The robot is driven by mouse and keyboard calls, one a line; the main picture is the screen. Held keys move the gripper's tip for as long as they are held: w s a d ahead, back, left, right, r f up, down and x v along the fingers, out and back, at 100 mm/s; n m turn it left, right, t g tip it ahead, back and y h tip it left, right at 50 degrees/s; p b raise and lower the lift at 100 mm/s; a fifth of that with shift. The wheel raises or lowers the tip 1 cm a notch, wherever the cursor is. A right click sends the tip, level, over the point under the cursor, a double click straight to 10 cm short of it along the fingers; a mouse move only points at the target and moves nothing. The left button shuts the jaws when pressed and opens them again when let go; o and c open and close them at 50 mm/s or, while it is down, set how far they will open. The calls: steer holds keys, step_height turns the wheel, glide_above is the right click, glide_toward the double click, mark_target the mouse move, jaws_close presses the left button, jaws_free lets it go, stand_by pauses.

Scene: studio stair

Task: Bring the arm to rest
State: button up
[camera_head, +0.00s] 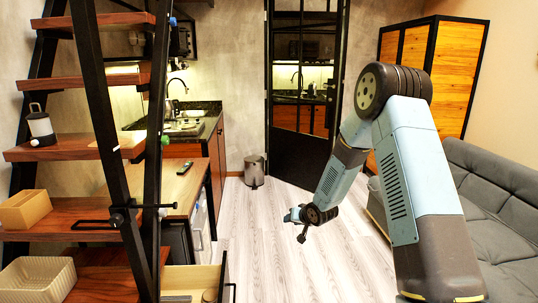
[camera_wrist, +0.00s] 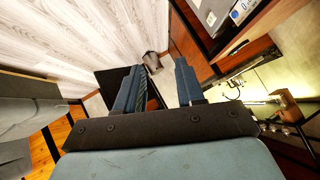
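My arm shows at the right of the head view, raised and bent at the elbow, with its forearm sloping down and away. My gripper (camera_head: 298,221) hangs over the wooden floor (camera_head: 275,258), left of the sofa. In the wrist view my gripper (camera_wrist: 158,70) has its two blue fingers apart, with nothing held between them. The grey bin beyond shows near the fingertips but is farther off.
Open shelving stairs (camera_head: 70,148) stand at the left, with an open drawer (camera_head: 195,283) low beside them. A grey bin (camera_head: 254,171) stands by the back wall. A grey sofa (camera_head: 500,205) is at the right. The floor between is clear.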

steer(key=s+d+r+h, duration=0.2)
steer(key=s+d+r, duration=0.25)
steer(key=r, duration=0.45)
steer(key=s+d+r+g+h, duration=0.1)
steer(key=s+d+r, duration=0.2)
steer(key=s+r, duration=0.4)
steer(key=s+d+r+h, duration=0.2)
steer(key=s+d+r, duration=0.2)
steer(key=r, duration=0.6)
steer(key=s+d+r, duration=0.1)
steer(key=s+r, duration=0.2)
steer(key=s, duration=0.7)
steer(key=s+r+g, duration=0.1)
steer(key=s+r, duration=0.1)
steer(key=s, duration=0.8)
steer(key=s+d+r+g, duration=0.1)
steer(key=s+r, duration=0.2)
steer(key=s, duration=0.6)
steer(key=shift+s+d+r, duration=0.3)
steer(key=shift+s, duration=0.1)
steer(key=shift+a, duration=0.1)
